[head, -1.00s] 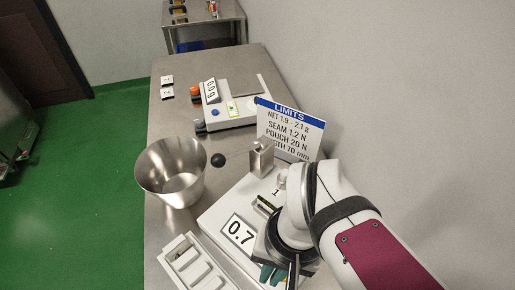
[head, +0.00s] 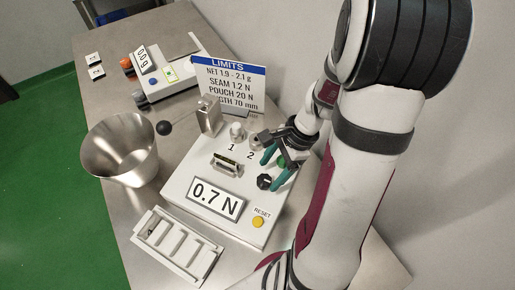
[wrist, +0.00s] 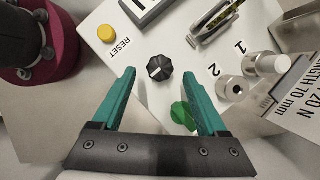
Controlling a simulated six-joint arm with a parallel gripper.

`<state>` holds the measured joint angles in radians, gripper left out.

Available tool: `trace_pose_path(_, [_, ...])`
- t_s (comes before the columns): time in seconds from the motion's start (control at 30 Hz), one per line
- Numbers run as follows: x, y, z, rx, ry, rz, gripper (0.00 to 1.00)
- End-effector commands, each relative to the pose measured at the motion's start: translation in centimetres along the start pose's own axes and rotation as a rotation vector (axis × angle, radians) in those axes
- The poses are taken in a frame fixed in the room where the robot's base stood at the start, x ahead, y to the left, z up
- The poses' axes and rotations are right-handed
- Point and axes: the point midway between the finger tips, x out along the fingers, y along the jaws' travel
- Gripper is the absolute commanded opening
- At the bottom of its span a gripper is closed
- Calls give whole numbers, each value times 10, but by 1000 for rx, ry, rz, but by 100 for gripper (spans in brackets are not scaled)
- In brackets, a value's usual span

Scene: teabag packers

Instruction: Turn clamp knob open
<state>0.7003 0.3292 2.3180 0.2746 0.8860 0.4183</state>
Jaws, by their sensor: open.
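A black knob (head: 264,182) with a white pointer line sits on the white tester panel (head: 190,180); it also shows in the wrist view (wrist: 159,69). A green knob (wrist: 182,114) is beside it, partly behind the right finger in the wrist view; its green also shows in the head view (head: 282,162). No label tells which one is the clamp knob. My gripper (head: 271,172) is open and empty, with teal fingers pointing down over the panel. In the wrist view the black knob appears between its fingertips (wrist: 160,74); I cannot tell whether they reach down around it.
Two silver posts (wrist: 250,75) marked 1 and 2 stand near the knobs. A yellow reset button (head: 258,222) and a 0.7 N display (head: 215,198) are on the panel. A limits sign (head: 230,85), steel bowl (head: 120,150) and white divided tray (head: 178,245) surround the tester.

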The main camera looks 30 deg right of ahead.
Motion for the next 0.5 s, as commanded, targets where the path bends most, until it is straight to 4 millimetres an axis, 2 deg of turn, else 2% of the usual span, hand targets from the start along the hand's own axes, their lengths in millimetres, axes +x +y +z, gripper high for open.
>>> trace_pose_path(0.1, [20,0,0,-2,-1,3,76])
trace_pose_path(0.2, [28,0,0,-1,0,1,76])
trace_pose_path(0.5, [31,0,0,-2,2,0,76])
